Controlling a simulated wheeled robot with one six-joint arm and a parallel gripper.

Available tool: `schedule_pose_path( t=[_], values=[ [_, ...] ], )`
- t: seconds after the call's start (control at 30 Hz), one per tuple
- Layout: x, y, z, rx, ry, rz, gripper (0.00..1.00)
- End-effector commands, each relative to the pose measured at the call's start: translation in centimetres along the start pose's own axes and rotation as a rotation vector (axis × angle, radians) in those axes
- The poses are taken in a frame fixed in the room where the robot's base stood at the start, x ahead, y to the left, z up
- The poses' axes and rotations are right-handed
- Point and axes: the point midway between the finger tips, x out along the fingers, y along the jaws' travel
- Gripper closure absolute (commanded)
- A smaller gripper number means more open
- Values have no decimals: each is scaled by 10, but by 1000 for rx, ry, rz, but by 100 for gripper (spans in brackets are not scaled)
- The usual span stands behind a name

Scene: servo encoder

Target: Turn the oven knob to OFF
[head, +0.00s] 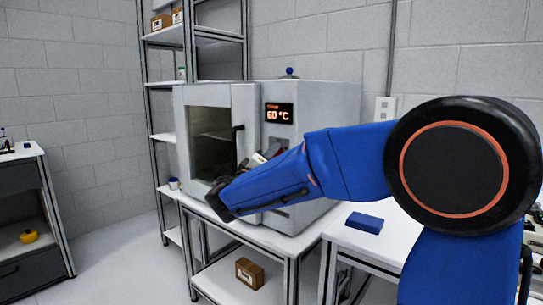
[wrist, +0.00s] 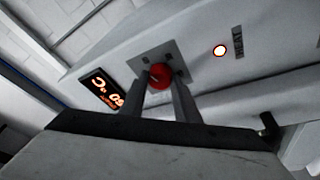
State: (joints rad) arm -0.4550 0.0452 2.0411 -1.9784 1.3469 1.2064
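The oven (head: 318,105) is a grey box on a white bench in the head view, with a lit display (head: 279,113) reading 60 °C. My arm hides its knob in the head view. In the wrist view the red round knob (wrist: 160,76) sits on a small grey plate with dark marks, too small to read. My gripper (wrist: 163,88) is at the oven front, its two fingers apart on either side of the knob. A narrow gap seems to show at the right finger; contact at the left is unclear.
A lit lamp (wrist: 220,50) marked HEAT is beside the knob plate. The oven door, with a dark window (head: 210,142) and black handle (head: 238,142), is left of the panel. A blue block (head: 365,222) lies on the right bench; a cardboard box (head: 249,272) is on the lower shelf.

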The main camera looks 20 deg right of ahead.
Motion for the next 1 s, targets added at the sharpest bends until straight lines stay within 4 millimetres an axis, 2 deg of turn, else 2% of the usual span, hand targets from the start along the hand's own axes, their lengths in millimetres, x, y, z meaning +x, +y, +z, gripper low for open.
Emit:
schedule_pose_path(
  t=[0.27,0.47,1.0],
  values=[
    [0,1,0,-36,1,-11,94],
    [0,1,1,-138,6,-45,94],
    [0,4,0,-605,33,-201,94]
  ],
)
